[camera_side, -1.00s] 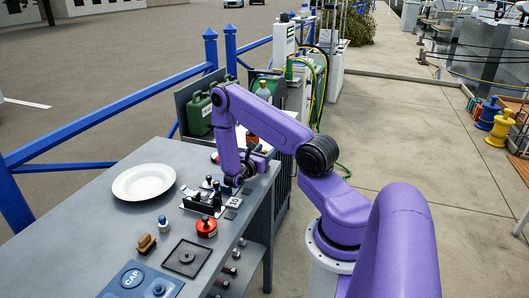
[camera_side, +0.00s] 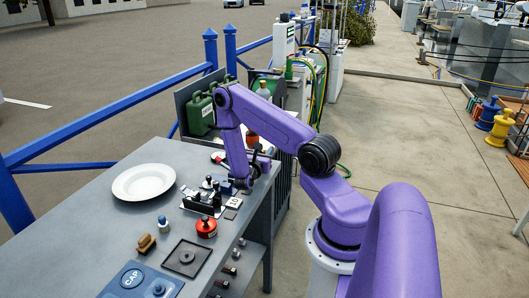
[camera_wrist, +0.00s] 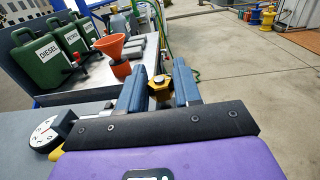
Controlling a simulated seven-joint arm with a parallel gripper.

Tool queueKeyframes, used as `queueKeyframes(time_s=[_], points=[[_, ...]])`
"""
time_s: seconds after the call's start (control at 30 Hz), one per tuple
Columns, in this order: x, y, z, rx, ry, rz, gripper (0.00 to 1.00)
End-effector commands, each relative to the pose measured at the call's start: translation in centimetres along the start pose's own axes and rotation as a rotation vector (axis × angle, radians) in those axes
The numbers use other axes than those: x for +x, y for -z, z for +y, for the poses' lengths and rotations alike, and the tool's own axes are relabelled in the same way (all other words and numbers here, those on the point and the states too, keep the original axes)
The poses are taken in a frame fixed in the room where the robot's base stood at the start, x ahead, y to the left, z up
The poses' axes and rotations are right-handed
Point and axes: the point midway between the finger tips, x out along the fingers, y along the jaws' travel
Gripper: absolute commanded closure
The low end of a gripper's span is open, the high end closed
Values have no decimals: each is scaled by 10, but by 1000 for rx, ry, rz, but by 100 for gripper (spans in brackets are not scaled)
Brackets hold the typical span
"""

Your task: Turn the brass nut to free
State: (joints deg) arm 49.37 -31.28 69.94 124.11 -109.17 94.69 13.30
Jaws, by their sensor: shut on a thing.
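The brass nut (camera_wrist: 160,92) shows in the wrist view as a gold, faceted piece between the two blue-grey fingers of my gripper (camera_wrist: 160,84). My gripper is shut on it. In the side view my gripper (camera_side: 243,186) is low at the right edge of the grey bench, beside a small fitting with black knobs (camera_side: 207,190). The nut is too small and hidden there to make out.
A white dial (camera_wrist: 44,136) sits left of my gripper in the wrist view. Green jerrycans (camera_wrist: 38,58), an orange funnel (camera_wrist: 112,45) and a red can (camera_wrist: 121,68) stand beyond.

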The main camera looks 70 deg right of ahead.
Motion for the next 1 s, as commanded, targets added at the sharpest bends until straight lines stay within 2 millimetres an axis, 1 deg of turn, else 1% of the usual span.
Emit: queueKeyframes(time_s=[0.2,0.5,0.7,1.0], points=[[0,1,-2,-5,-169,3,97],[0,1,-2,-3,-361,3,97],[-1,0,-1,-3,-435,2,97],[-1,0,0,-4,-467,2,97]])
